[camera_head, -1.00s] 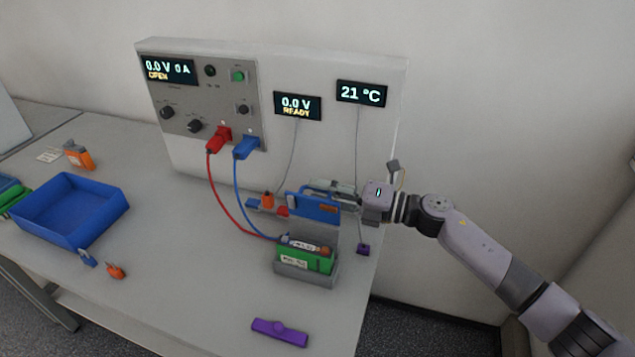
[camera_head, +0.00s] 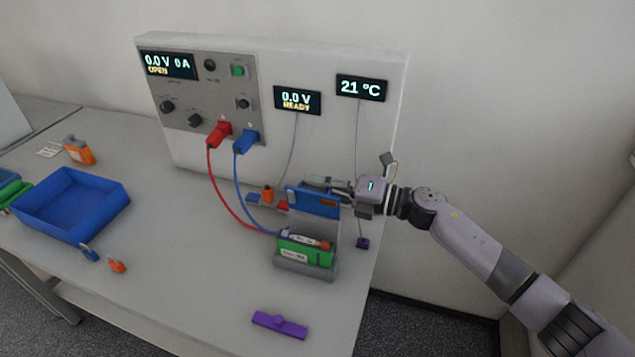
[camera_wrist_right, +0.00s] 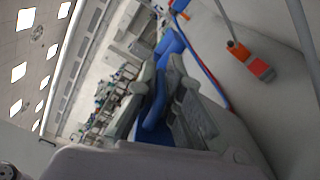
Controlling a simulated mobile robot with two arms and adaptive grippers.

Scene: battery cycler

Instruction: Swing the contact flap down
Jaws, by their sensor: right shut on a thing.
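The blue contact flap (camera_head: 312,204) stands raised at the back of the battery holder, above its grey upright plate (camera_head: 322,228). The holder (camera_head: 304,266) carries a green battery pack (camera_head: 305,252) with a pale label. My right gripper (camera_head: 328,184) comes in from the right and is shut on the flap's upper edge. In the right wrist view the blue flap (camera_wrist_right: 157,108) lies between the gripper's fingers (camera_wrist_right: 165,95). My left gripper is not in view.
Red (camera_head: 219,184) and blue (camera_head: 240,193) cables run from the cycler panel (camera_head: 200,100) to the holder. A purple bar (camera_head: 280,325) lies in front. A blue tray (camera_head: 72,205) stands at left, with small blue (camera_head: 89,252) and orange (camera_head: 117,266) pieces near it.

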